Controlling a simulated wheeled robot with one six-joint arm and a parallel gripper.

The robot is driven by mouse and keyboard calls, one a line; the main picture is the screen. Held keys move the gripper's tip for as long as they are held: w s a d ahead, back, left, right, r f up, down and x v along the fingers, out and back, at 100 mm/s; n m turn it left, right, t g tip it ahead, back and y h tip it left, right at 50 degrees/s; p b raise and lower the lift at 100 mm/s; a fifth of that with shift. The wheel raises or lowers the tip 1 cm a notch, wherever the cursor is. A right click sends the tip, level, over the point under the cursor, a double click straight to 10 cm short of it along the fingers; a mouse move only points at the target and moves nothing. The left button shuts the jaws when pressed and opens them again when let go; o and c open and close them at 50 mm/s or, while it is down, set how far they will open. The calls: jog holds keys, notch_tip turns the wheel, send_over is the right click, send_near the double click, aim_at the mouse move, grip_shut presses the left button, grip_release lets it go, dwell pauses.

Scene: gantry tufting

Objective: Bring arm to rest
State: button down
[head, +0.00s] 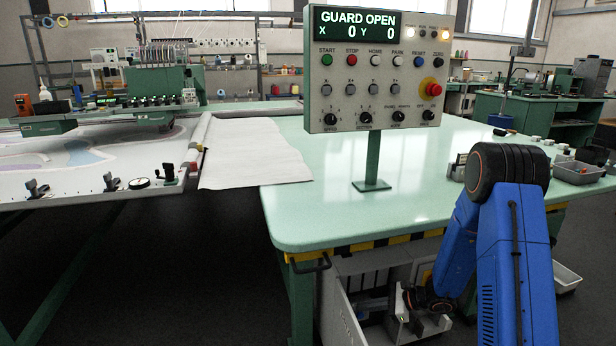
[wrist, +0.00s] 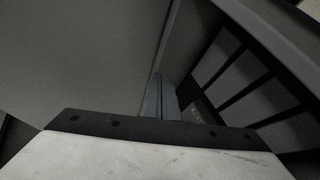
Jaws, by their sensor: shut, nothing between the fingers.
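My blue arm rises at the right of the head view and bends down over the table's front edge, its wrist low before the open storage space (head: 375,275) under the table. My gripper (wrist: 160,98) shows in the wrist view as two grey fingers close together, with nothing between them. In the head view its fingertips are hard to make out. In the wrist view the fingers point into a grey-walled space, with a slotted rack (wrist: 235,75) close on the right. I cannot tell whether the fingers touch any wall.
A control panel (head: 375,75) reading "GUARD OPEN", X 0, Y 0 stands on the green table (head: 300,215). A pull-out front (head: 345,315) sticks out below. Grey bins (head: 575,172) sit right of my arm. The tufting frame (head: 90,165) lies left; the table's middle is mostly clear.

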jog(key=s+a+r+n+g+h, duration=0.2)
jog(key=s+r+n+g+h, duration=0.15)
jog(key=s+r+n, duration=1.2)
jog(key=s+d+r+n+t+h, duration=0.2)
jog(key=s+d+r+h, duration=0.2)
jog(key=s+r, duration=0.4)
jog(key=s+d+r+n+t+h, duration=0.2)
jog(key=s+d+r, duration=0.5)
jog(key=s, duration=0.8)
jog(key=shift+r+n+h, duration=0.45)
jog(key=shift+r+h, duration=0.2)
jog(key=shift+h, duration=0.4)
